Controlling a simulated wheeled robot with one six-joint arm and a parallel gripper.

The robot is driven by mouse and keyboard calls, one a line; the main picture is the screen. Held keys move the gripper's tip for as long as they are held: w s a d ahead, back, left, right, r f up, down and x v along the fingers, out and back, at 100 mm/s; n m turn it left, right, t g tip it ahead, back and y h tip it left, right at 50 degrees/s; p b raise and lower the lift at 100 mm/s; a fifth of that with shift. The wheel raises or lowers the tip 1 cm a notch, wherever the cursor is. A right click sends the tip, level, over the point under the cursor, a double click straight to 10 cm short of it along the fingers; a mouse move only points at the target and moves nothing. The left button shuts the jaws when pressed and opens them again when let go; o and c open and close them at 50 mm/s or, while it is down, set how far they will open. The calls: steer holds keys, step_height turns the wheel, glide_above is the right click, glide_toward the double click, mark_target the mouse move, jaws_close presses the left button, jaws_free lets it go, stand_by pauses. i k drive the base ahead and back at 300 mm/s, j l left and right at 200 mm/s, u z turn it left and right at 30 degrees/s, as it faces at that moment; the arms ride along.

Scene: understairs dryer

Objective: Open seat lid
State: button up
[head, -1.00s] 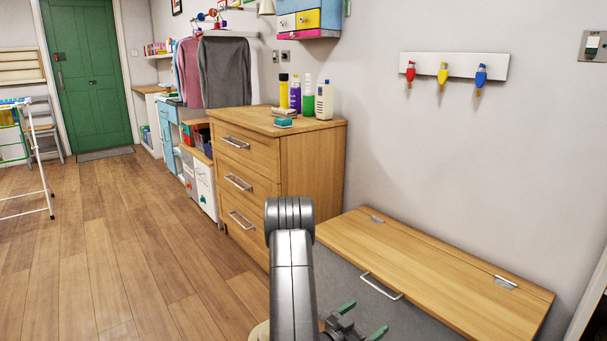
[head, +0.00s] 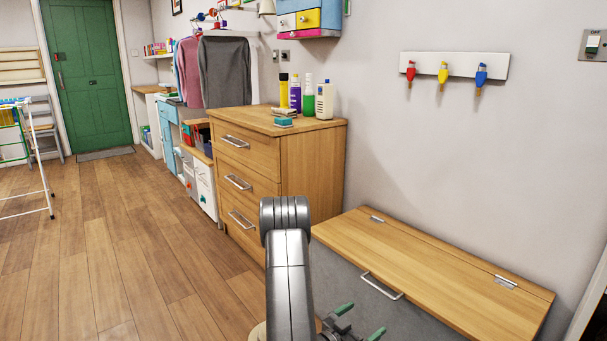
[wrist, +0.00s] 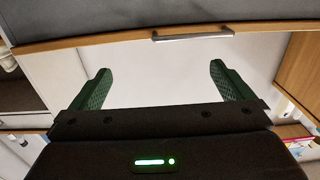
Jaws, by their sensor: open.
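The wooden seat lid (head: 440,272) lies flat and closed on a grey bench at the lower right of the head view. Its metal bar handle (head: 382,286) is on the front edge, and two hinges sit along the wall side. The handle also shows at the top of the wrist view (wrist: 192,34), on the lid's wooden edge. My gripper (head: 361,321) is at the bottom of the head view, in front of the bench and below the handle. Its green fingers are apart with nothing between them, and they also show in the wrist view (wrist: 157,84). The fingers do not touch the handle.
A wooden chest of drawers (head: 310,165) with bottles and a sponge on top stands left of the bench. A rack with coloured pegs (head: 454,66) hangs on the wall above the lid.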

mark_target(480, 305)
steer(key=u, duration=3)
steer(key=l+u, duration=0.25)
steer(key=l, duration=0.2)
steer(key=k+l, duration=0.1)
steer(key=l, duration=0.9)
